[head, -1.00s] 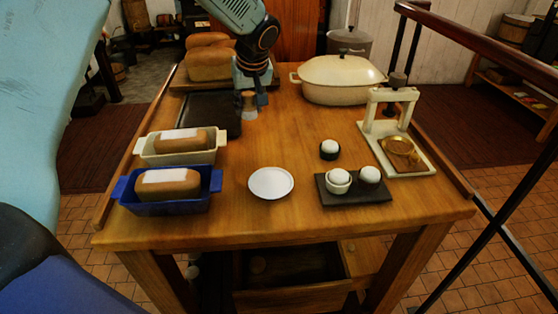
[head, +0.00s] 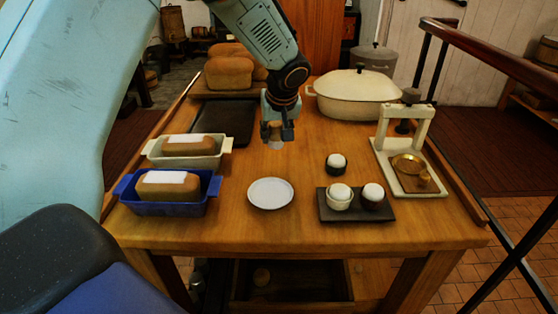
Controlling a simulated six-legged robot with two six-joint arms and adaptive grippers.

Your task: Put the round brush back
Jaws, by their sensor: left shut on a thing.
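My left gripper (head: 278,131) comes down from the top of the head view and is shut on the round brush (head: 276,143). The brush is small, with a brown wooden top and a pale lower end. It is held upright over the table, to the right of the dark flat tray (head: 225,122) and behind the white plate (head: 270,193). The fingers hide part of the brush. I cannot tell whether its lower end touches the table. My right gripper is not in view.
A cream loaf tin (head: 213,160) and a blue one (head: 165,208) hold loaves at left. A cream lidded pot (head: 357,108) stands back right. At right are a black slate (head: 358,216) with white round items in cups and a cream press (head: 421,190).

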